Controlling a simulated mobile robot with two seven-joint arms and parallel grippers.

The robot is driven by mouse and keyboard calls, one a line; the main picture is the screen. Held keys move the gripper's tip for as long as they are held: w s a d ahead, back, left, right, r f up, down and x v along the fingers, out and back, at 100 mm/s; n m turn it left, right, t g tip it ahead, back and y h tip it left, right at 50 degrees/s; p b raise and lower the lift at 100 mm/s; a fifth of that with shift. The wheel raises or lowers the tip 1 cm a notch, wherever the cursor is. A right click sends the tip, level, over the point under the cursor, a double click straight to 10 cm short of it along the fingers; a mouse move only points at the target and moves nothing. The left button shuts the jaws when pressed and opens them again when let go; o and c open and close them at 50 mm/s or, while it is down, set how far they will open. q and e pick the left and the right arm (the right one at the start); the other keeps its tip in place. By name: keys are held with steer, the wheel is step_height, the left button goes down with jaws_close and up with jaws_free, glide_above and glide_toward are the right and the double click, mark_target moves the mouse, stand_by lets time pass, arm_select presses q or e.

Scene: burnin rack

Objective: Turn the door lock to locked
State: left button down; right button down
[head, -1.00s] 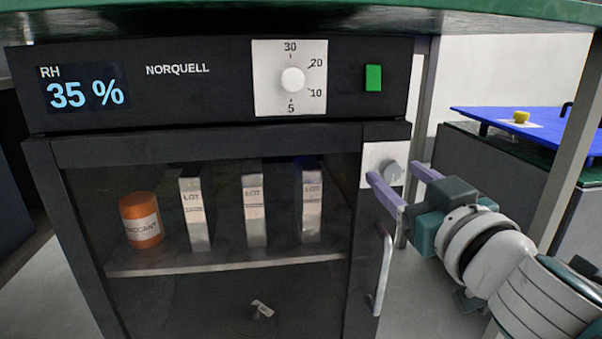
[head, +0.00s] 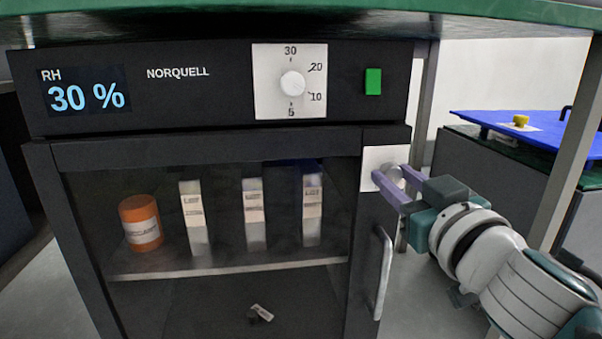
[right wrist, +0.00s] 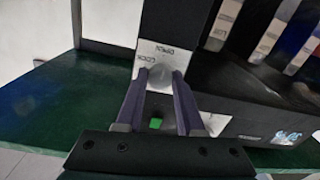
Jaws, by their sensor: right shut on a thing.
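The door lock is a round grey knob (head: 391,172) on a white plate (head: 371,161) at the upper right of the dark cabinet's door side. My right gripper (head: 385,174) has its purple fingers shut on the knob, one on either side. In the right wrist view the knob (right wrist: 160,72) sits between the fingertips, in front of the white plate (right wrist: 176,52), which bears lettering that is partly readable as "LOCK". The fingers hide part of the knob, so its exact angle cannot be told. The cabinet door (head: 205,152) appears closed. My left gripper is not in view.
A vertical door handle (head: 383,272) is just below my right gripper. A dial (head: 292,83) and green switch (head: 373,79) are on the panel above. Behind the glass stand an orange jar (head: 141,222) and several boxes. A green tabletop (head: 300,12) overhangs the cabinet.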

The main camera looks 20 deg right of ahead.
steer(key=shift+n, duration=0.3)
steer(key=n, duration=0.3)
steer(key=shift+p, duration=0.4)
steer(key=n, duration=0.9)
steer(key=shift+h+p, duration=0.3)
steer(key=shift+p, duration=0.05)
steer(key=shift+n, duration=2.4)
steer(key=c, duration=0.5)
jaws_free()
steer(key=shift+g, duration=0.3)
